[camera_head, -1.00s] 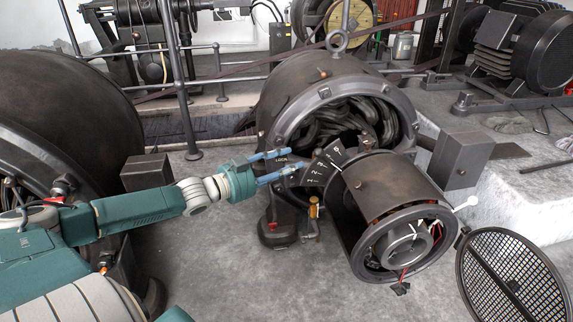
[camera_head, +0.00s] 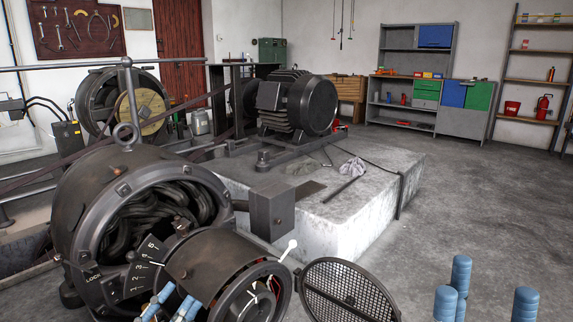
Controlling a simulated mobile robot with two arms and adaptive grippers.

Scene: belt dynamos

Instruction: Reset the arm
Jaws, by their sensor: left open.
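The dynamo (camera_head: 105,195) stands at the lower left in the head view, with dark coils showing in its open end. A dark dial plate (camera_head: 140,270) with numbers and the word LOCK is on its front. A cylindrical housing (camera_head: 215,262) juts out beside the plate, with a white-knobbed lever (camera_head: 286,250) at its right. My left gripper (camera_head: 172,304) is open at the bottom edge, its blue fingers in front of the dial plate and housing. Whether they touch anything is unclear. My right gripper (camera_head: 488,297) shows only blue fingertips, spread apart and empty, at the lower right.
A round mesh cover (camera_head: 345,292) stands beside the housing. A concrete plinth (camera_head: 340,225) carries a dark motor (camera_head: 298,103). The floor (camera_head: 480,200) at the right is clear.

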